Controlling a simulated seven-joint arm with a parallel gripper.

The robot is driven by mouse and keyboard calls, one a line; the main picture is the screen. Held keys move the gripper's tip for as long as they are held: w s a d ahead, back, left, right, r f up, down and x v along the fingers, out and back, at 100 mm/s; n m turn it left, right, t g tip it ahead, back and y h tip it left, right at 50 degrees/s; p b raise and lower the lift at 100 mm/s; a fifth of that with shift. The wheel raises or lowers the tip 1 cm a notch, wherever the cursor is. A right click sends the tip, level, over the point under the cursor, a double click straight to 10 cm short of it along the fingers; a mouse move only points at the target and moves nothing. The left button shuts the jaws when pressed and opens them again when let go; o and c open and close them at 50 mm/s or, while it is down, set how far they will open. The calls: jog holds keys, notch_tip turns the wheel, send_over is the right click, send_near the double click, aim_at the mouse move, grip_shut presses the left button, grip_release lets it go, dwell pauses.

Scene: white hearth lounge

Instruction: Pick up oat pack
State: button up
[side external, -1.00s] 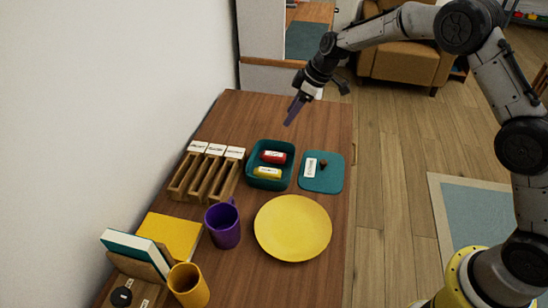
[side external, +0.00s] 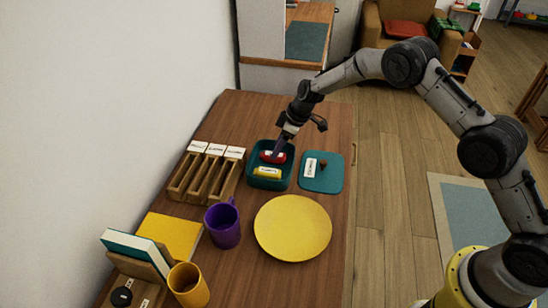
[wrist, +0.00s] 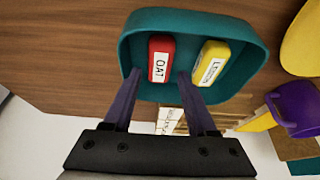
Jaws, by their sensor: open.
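The oat pack (wrist: 160,60) is a small red block with a white label reading OAT. It lies in a teal open box (wrist: 252,42) beside a yellow pack (wrist: 211,63) with a white label. In the side view the red pack (side external: 280,157) shows in the box (side external: 271,184), partly hidden by my gripper (side external: 275,154). My gripper points down over the box with its two purple fingers apart and nothing between them. In the wrist view, the fingertips (wrist: 160,75) lie to either side of the red pack's near end. Contact cannot be told.
A wooden rack (side external: 207,177) with labelled slots stands left. A yellow plate (side external: 293,228), purple mug (side external: 223,226), yellow book (side external: 172,236) and orange cup (side external: 188,284) are nearer. The table behind the box is clear.

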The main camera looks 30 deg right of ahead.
aim_at(265, 155)
jog(key=shift+x, duration=1.4)
jog(key=shift+c, duration=0.3)
grip_shut()
jog(key=shift+r, duration=0.1)
